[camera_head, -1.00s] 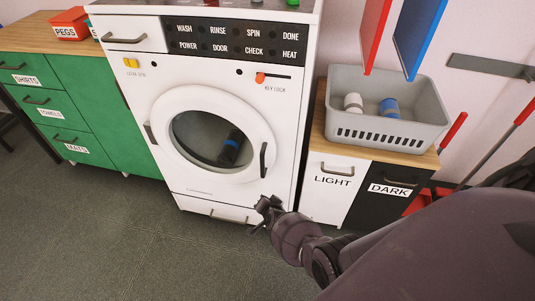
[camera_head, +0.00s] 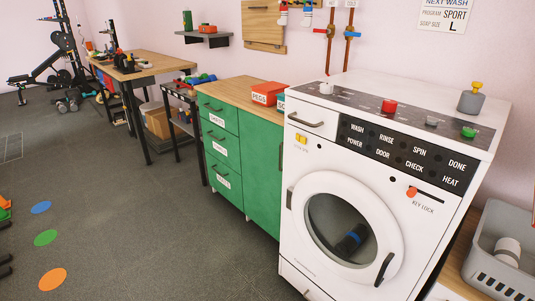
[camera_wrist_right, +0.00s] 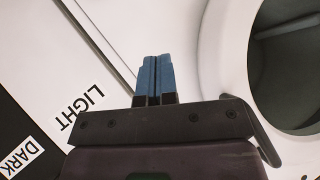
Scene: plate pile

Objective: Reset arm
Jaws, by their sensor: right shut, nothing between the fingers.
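My right gripper (camera_wrist_right: 155,75) shows in the right wrist view with its two blue fingers pressed together and nothing between them. It points toward the white front of the washing machine, and the machine's round door (camera_wrist_right: 238,60) is at the right of that view. Neither of my arms shows in the head view now. The washing machine (camera_head: 385,190) stands at the right of the head view with its round door (camera_head: 345,225) closed. A dark roll with a blue band (camera_head: 351,240) lies behind the door glass.
A grey basket (camera_head: 500,255) with a white roll (camera_head: 508,250) stands right of the machine. Farther back are a wooden workbench (camera_head: 143,68) and gym gear. The floor at left is mostly clear, with coloured dots.

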